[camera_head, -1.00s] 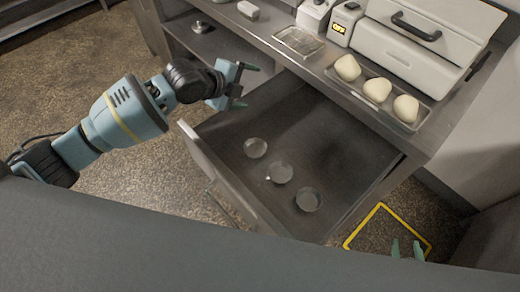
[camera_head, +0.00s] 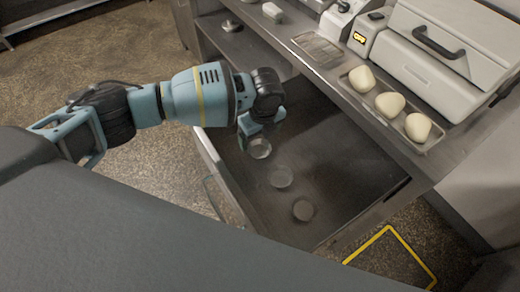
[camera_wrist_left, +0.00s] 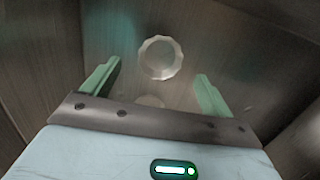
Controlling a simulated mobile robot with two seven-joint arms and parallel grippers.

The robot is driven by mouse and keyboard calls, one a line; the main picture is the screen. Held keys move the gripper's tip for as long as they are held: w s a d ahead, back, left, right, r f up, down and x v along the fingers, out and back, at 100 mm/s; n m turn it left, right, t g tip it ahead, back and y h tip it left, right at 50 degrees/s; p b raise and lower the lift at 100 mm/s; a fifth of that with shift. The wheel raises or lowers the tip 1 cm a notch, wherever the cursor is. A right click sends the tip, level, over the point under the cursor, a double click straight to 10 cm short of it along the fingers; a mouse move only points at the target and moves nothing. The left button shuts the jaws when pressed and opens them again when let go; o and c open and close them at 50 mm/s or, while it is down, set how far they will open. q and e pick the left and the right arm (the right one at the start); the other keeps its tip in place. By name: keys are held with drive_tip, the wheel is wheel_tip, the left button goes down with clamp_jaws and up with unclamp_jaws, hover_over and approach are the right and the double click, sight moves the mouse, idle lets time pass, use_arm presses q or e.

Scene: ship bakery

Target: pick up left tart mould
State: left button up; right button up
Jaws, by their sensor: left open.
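Three small round metal tart moulds lie in a row on the floor of the open drawer (camera_head: 335,150). The left tart mould (camera_head: 260,149) is right by my left gripper (camera_head: 257,135), which hangs over the drawer. The middle mould (camera_head: 280,178) and the right mould (camera_head: 303,210) are clear of it. In the left wrist view my open, empty left gripper (camera_wrist_left: 158,70) has its two green fingers spread wide. A fluted mould (camera_wrist_left: 160,58) shows between and beyond the fingertips, apart from both. A fainter round shape is partly hidden by the gripper body. My right gripper is out of view.
The drawer walls (camera_head: 225,182) surround the moulds. Above stands a counter with a tray (camera_head: 432,143) of three pale dough pieces, a wire rack (camera_head: 318,47), a scale and a grey lidded machine. A yellow floor outline (camera_head: 390,232) lies at the right.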

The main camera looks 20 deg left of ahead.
sight(259, 151)
use_arm(q)
drive_tip(key=shift+w+a+f+b, duration=0.1)
drive_tip(key=shift+f+b, duration=0.2)
drive_tip(key=shift+f, duration=2.65)
drive_tip(key=c, duration=1)
